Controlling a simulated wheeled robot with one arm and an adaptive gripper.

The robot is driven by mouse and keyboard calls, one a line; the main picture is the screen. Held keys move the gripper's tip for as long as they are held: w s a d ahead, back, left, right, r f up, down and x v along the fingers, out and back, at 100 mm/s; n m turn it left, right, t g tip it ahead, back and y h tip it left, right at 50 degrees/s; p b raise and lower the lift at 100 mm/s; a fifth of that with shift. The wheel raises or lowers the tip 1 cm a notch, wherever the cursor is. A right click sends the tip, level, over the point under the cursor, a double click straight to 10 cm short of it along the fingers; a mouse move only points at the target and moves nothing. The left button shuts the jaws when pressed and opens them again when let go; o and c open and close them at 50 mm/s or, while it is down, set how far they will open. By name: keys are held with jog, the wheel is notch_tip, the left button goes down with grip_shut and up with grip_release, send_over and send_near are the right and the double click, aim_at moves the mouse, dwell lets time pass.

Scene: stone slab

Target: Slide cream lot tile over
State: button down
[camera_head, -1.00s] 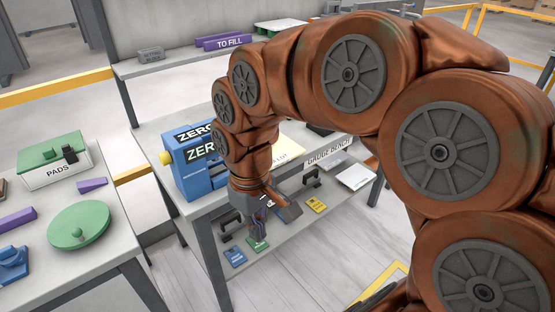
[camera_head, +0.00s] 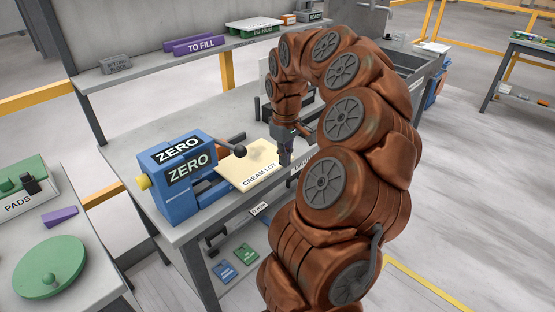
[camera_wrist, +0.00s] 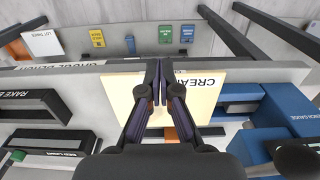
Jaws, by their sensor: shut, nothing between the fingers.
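The cream lot tile (camera_head: 258,170) is a flat, pale square lying on the bench, lettered CREAM LOT along its front edge. It also shows in the wrist view (camera_wrist: 121,92), spreading to both sides of my fingers. My gripper (camera_head: 285,162) points down at the right part of the tile in the head view. In the wrist view my gripper (camera_wrist: 159,68) has its fingers together with nothing between them, over the tile near its lettered edge. I cannot tell whether the fingertips touch it. My fingers hide the middle of the tile and part of its lettering.
A blue ZERO gauge (camera_head: 180,175) with a dark ball-ended lever stands just left of the tile. Dark racks (camera_wrist: 35,105) stand on the other side. A lower shelf holds blue and green cards (camera_head: 246,254). A green round lid (camera_head: 62,268) lies on the left table.

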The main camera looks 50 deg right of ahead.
jog(key=shift+w+d+f+p, duration=0.1)
jog(key=shift+w+f+p, duration=0.55)
jog(key=shift+f, duration=0.75)
jog(key=shift+w+a+f+p, duration=0.1)
jog(key=shift+w+f+p, duration=0.5)
jog(key=shift+f, duration=0.85)
jog(key=shift+w+d+f+p, duration=0.1)
jog(key=shift+w+f+p, duration=0.55)
jog(key=shift+f, duration=0.75)
jog(key=shift+w, duration=0.15)
